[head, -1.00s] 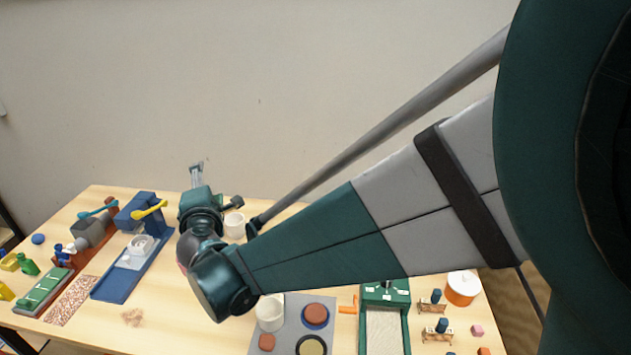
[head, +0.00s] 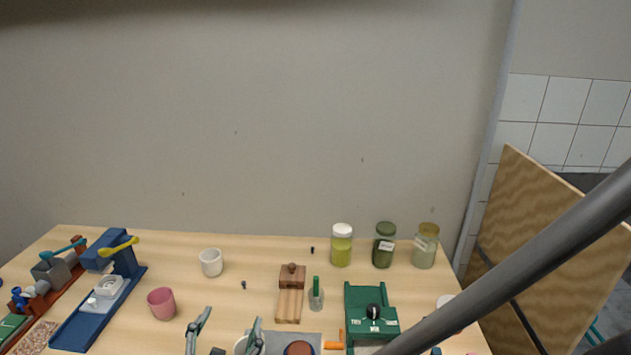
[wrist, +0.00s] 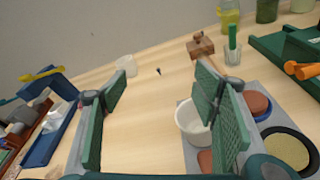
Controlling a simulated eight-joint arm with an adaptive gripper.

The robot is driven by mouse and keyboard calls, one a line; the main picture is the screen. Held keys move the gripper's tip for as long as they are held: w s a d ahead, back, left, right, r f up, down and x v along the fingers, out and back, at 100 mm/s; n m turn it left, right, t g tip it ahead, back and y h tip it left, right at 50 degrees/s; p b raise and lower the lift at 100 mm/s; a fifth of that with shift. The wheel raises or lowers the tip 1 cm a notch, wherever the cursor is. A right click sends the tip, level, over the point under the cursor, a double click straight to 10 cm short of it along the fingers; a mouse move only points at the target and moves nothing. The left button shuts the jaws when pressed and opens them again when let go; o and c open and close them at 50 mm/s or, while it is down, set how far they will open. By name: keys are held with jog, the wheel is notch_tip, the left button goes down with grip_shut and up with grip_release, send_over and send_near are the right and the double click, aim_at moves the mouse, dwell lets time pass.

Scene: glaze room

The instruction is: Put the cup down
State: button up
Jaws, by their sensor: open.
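My gripper (head: 228,328) is at the bottom of the head view, its two fingers wide apart. It is open and empty in the wrist view (wrist: 163,88), with bare table between the fingers. A pink cup (head: 161,303) stands upright on the table left of my gripper. A white cup (head: 211,262) stands upright farther back; it also shows in the wrist view (wrist: 126,66). Another white cup (wrist: 190,122) is on the grey mat beside my right finger, which hides part of it. The pink cup is not visible in the wrist view.
A blue press (head: 108,290) stands left. A wooden block tool (head: 290,292), a glass with a green stick (head: 316,296) and a green device (head: 370,312) stand right of centre. Jars (head: 383,246) line the back right. The grey mat (head: 312,339) holds round pieces. Table around the pink cup is clear.

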aim_at(239, 348)
jog(key=s+d+f+n, duration=0.1)
jog(key=s, duration=0.1)
jog(key=s+d+f+n, duration=0.1)
jog(key=s+f, duration=0.1)
jog(key=s+d+f+n+h+b, duration=0.1)
jog(key=s+f, duration=0.1)
jog(key=shift+s+d+g, duration=0.4)
jog(key=shift+s+a+f+n, duration=0.1)
jog(key=shift+s+f+n, duration=0.1)
jog(key=shift+s+n, duration=0.1)
jog(key=shift+w, duration=0.15)
jog(key=shift+b+x, duration=0.4)
jog(key=shift+x, duration=0.8)
jog(key=shift+b+x, duration=0.95)
jog(key=shift+x, duration=1.65)
jog(key=shift+a+f, duration=0.1)
jog(key=shift+c, duration=0.3)
jog(key=c, duration=1.1)
